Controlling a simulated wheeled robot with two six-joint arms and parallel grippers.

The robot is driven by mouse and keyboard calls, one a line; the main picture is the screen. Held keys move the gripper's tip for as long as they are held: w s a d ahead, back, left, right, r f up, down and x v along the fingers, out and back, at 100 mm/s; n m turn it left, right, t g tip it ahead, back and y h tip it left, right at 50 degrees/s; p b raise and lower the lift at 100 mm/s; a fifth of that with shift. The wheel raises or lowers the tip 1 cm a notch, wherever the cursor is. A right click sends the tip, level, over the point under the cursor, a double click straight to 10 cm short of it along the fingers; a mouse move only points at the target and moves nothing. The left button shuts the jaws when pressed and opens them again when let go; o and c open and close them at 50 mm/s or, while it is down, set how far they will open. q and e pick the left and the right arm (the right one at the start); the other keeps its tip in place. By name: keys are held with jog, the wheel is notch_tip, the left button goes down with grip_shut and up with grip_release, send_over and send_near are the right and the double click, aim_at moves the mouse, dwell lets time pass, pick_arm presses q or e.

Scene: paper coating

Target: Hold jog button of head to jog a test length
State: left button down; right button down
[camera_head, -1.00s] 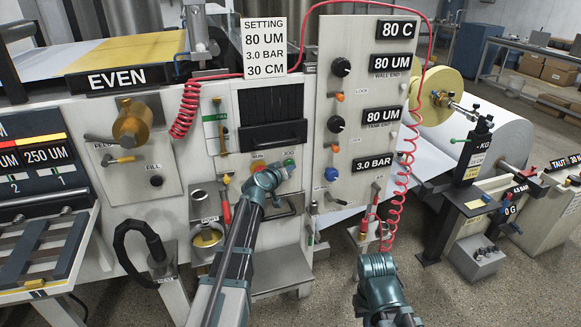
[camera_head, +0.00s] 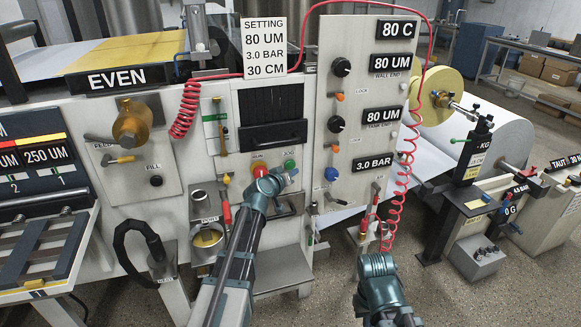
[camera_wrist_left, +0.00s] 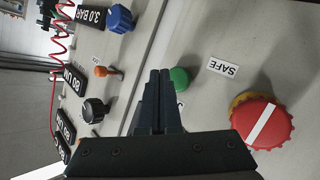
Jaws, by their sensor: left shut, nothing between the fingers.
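The green jog button (camera_head: 290,165) is on the white machine panel, under its JOG label. In the left wrist view the green button (camera_wrist_left: 180,79) is beside my shut fingertips, partly hidden behind them. My left gripper (camera_head: 291,173) is shut and empty, its tips just below the jog button in the head view. I cannot tell whether they touch the panel. A red button (camera_head: 259,170) is left of the jog button. My right gripper (camera_head: 376,265) is low in the middle, away from the panel; its fingers cannot be made out.
In the left wrist view a large red knob with a white stripe (camera_wrist_left: 263,122) and a SAFE label (camera_wrist_left: 223,67) are near the green button. A blue knob (camera_head: 332,174) and a coiled red hose (camera_head: 401,190) are to the right. A setting sign (camera_head: 265,48) stands above.

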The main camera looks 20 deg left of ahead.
pick_arm(q)
jog(key=s+d, duration=0.2)
jog(key=s, duration=0.1)
jog(key=shift+s+d, duration=0.15)
jog(key=shift+s, duration=0.05)
dwell(0.6)
jog(key=s+d+f+m+g+h+p, duration=0.3)
jog(key=s+d+m+g+p, duration=0.5)
jog(key=s+d, duration=0.85)
jog(key=s+f+g+y+p, duration=0.1)
jog(key=s+g+y+p, duration=0.2)
jog(key=s, duration=1.4)
jog(key=g+y, duration=0.3)
jog(key=shift+s+n+g+y, duration=0.3)
jog(key=shift+g, duration=0.1)
jog(key=shift+w+f, duration=0.1)
